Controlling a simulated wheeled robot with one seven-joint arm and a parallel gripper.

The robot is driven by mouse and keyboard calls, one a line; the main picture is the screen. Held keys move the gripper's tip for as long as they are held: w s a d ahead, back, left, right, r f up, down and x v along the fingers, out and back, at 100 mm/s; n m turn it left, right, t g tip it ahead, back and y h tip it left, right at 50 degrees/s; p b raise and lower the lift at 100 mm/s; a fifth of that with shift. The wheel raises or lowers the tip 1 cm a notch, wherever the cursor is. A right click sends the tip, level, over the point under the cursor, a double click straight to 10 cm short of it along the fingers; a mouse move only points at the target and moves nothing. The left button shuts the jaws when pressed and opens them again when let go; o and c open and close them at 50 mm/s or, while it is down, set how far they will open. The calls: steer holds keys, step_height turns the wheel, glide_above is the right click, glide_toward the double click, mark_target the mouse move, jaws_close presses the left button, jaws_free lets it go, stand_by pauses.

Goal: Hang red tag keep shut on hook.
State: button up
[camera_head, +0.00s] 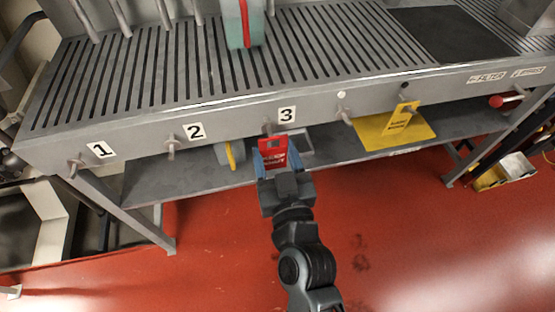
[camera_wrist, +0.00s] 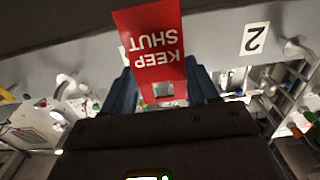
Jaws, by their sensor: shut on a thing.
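The red tag (camera_head: 271,153) reads KEEP SHUT and is held upright at the bench's front edge. It also shows in the wrist view (camera_wrist: 152,40), with its lettering upside down. My gripper (camera_head: 276,166) is shut on the tag's lower part, with its blue fingers on either side. The hook beside label 3 (camera_head: 268,127) is just above the tag in the head view; the wrist view hides it behind the tag. I cannot tell whether tag and hook touch. Other hooks stand by label 2 (camera_head: 171,150) and label 1 (camera_head: 76,166), and farther right (camera_head: 343,108).
The slatted grey bench (camera_head: 150,118) has a lower shelf (camera_head: 330,150) under its front edge. A yellow tag (camera_head: 403,116) hangs at the right, near a yellow sheet on the shelf. A grey-green block with a red stripe (camera_head: 235,25) stands on top. Red floor in front is open.

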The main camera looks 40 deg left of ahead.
steer(key=shift+x, duration=1.15)
steer(key=shift+w+a+f+b, duration=0.45)
steer(key=shift+f+b, duration=0.2)
steer(key=o, duration=1.1)
steer(key=b+v, duration=0.1)
steer(key=v, duration=0.5)
steer(key=shift+s+d+f, duration=0.1)
steer(key=shift+s, duration=0.05)
steer(key=shift+s+d, duration=0.45)
steer(key=shift+d, duration=0.1)
